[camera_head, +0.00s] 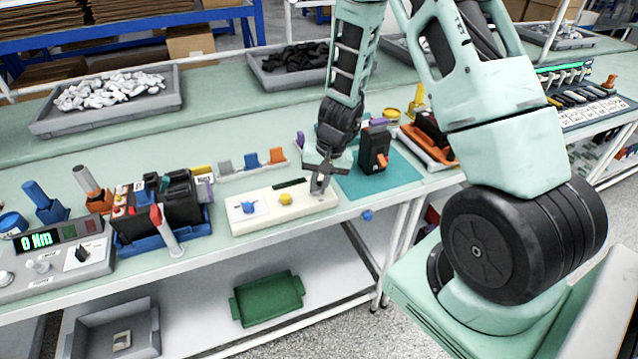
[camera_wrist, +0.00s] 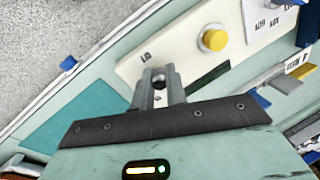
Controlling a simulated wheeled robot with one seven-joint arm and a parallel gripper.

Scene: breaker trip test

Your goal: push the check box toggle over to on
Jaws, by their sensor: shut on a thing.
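The check box (camera_head: 262,212) is a cream, flat box near the front edge of the bench. It carries a blue knob (camera_head: 248,207), a yellow button (camera_head: 285,198) and a dark slot or display strip. The box also shows in the wrist view (camera_wrist: 185,35), with its yellow button (camera_wrist: 213,38). My gripper (camera_head: 318,187) points down at the right end of the box. In the wrist view its fingertips (camera_wrist: 157,80) are closed together at the toggle's place, beside a small printed label. The fingers mostly hide the toggle, so its position cannot be read.
A black breaker with an orange lever (camera_head: 374,150) stands on a teal mat (camera_head: 395,178) right of my gripper. A blue knob (camera_head: 367,215) is at the bench's front edge.

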